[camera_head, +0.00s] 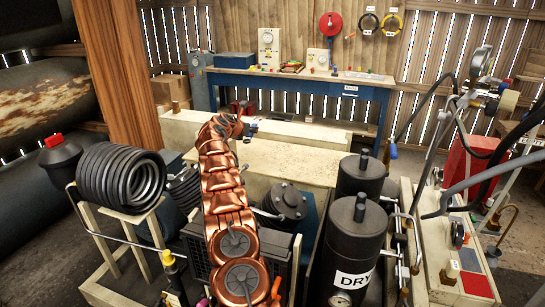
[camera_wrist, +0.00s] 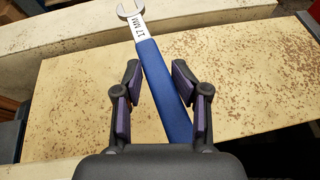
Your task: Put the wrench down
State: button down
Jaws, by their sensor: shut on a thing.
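The wrench (camera_wrist: 167,88) has a blue handle and a silver open-ended head marked "17 MM". In the wrist view it runs from the top centre down to the lower right, between the two fingers of my gripper (camera_wrist: 156,70). My gripper is shut on the blue handle. The wrench lies over a worn, cream-coloured surface (camera_wrist: 85,95); I cannot tell whether it touches it. The handle's lower end is hidden behind my gripper. In the head view my gripper is small at the far end of my copper-coloured arm, and the wrench is not clear there.
The cream top (camera_head: 285,160) in the head view has bare room. Dark cylinders (camera_head: 352,240), one labelled "DRY", stand at its near right. A black coil (camera_head: 120,178) stands at the left. A blue workbench (camera_head: 285,84) with small items is at the back.

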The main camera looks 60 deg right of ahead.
jog(key=s+d+f+m+g, duration=0.1)
jog(key=s+d+f, duration=0.1)
jog(key=s+d, duration=0.45)
jog(key=m+g, duration=0.1)
jog(key=g, duration=0.1)
send_over(295, 162)
jog(key=shift+f, duration=1.75)
notch_tip(295, 162, down, 5)
jog(key=shift+s+r, duration=0.1)
jog(key=shift+r, duration=0.1)
jog(key=shift+f+p, duration=0.5)
jog(key=shift+f, duration=1.9)
jog(key=c, duration=0.6)
grip_release()
jog(key=shift+f, duration=0.1)
jog(key=shift+r, duration=0.2)
